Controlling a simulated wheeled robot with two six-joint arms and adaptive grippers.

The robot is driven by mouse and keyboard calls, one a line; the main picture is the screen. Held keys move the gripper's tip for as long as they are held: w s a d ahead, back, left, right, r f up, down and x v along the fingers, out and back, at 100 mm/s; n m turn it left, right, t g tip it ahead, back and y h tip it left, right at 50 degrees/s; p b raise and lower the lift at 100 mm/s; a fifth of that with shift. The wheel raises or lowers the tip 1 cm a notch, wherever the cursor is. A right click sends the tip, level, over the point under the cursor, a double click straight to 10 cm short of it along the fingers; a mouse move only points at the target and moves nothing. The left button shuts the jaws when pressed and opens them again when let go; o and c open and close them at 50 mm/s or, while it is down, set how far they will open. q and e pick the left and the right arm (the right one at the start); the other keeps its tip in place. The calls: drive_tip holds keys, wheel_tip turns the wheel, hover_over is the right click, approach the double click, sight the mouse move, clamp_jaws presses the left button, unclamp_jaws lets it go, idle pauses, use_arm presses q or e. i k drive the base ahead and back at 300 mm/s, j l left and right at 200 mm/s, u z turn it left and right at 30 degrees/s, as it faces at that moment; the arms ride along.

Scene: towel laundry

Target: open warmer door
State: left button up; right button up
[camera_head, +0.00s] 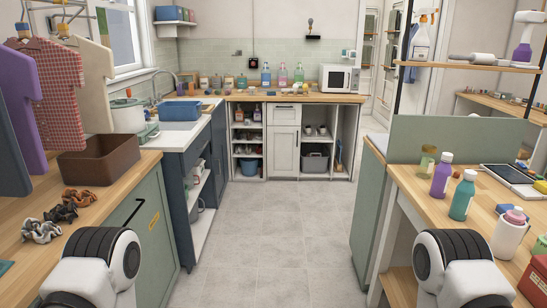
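A white microwave-like box (338,78), the only thing in view that looks like a warmer, stands on the wooden back counter at the right end. It is far off across the room. Its front faces me and its door looks shut, though it is small in the view. A dark panel shows on its front. Parts of my two arms show at the bottom left and bottom right. Neither gripper's fingers can be seen, and nothing of mine is near the box.
A clear grey tiled floor (265,235) runs ahead to the back cabinets. On the left are a wooden counter with a brown bin (100,168) and hanging shirts, then a sink with a blue basin (179,111). On the right, a wooden counter (420,203) holds bottles.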

sight(336, 80)
drive_tip(key=i, duration=3.45)
drive_tip(key=i+l, duration=0.2)
drive_tip(key=i, duration=0.3)
drive_tip(key=i+l, duration=0.2)
drive_tip(key=i, duration=0.35)
drive_tip(key=i+l, duration=0.2)
drive_tip(key=i, duration=0.3)
drive_tip(key=i+l, duration=0.2)
drive_tip(key=i, duration=0.3)
